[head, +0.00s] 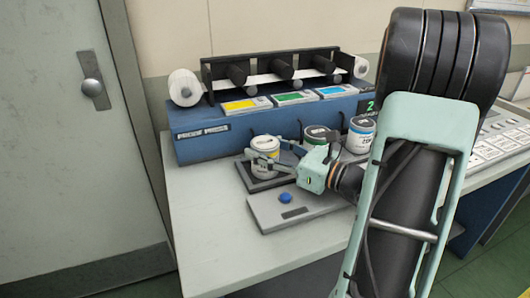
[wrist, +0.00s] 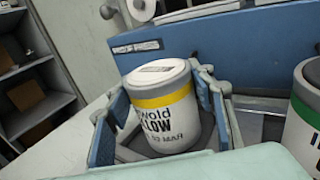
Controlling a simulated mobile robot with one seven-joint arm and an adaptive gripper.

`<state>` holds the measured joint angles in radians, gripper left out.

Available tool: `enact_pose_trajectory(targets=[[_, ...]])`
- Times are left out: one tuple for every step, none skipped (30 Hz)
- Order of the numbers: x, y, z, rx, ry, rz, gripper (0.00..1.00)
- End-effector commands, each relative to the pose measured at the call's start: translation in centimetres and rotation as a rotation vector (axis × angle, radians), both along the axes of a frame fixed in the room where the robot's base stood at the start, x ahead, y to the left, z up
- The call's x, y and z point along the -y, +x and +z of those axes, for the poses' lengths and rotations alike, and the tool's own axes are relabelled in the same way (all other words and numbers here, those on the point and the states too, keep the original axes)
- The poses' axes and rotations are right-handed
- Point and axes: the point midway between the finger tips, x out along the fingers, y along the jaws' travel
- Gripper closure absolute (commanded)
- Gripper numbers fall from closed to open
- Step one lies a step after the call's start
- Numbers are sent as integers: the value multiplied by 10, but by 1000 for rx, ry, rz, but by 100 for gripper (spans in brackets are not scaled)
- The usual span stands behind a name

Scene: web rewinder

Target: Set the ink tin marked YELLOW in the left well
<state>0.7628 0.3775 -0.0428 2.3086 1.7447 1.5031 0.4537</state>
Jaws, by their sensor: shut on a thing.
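The ink tin marked YELLOW (head: 265,144) is white with a yellow band and a grey-white lid. In the wrist view the tin (wrist: 160,108) shows part of its label, ending in "LOW", and leans a little in the picture. My gripper (head: 263,155) is shut on it, with one blue-grey finger on each side. The tin is at the left dark tray (head: 251,181), in front of the machine's yellow panel (head: 246,105). The tin and fingers hide the left well, and I cannot tell whether the tin's base touches the tray.
A green-banded tin (head: 316,134) and a blue-banded tin (head: 361,134) stand to the right. The blue machine (head: 205,147) rises close behind. A grey plate with a blue button (head: 285,197) lies in front. The table's left part (head: 205,210) is clear.

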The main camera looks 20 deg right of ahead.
Motion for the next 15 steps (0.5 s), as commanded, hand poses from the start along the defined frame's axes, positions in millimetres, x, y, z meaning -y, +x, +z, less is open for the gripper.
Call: enact_pose_trajectory(targets=[[0,0,2,4,1,1,89],[0,0,2,5,0,1,89],[0,0,2,5,0,1,89],[0,0,3,5,0,1,89],[0,0,3,5,0,1,89],[0,0,2,5,0,1,89],[0,0,2,5,0,1,89],[0,0,1,4,1,1,89],[0,0,-1,4,1,1,89],[0,0,-2,4,1,1,89],[0,0,-2,1,0,1,47],[0,0,-1,1,0,1,43],[0,0,-1,1,0,1,39],[0,0,-1,1,0,1,36],[0,0,-1,1,0,1,33]])
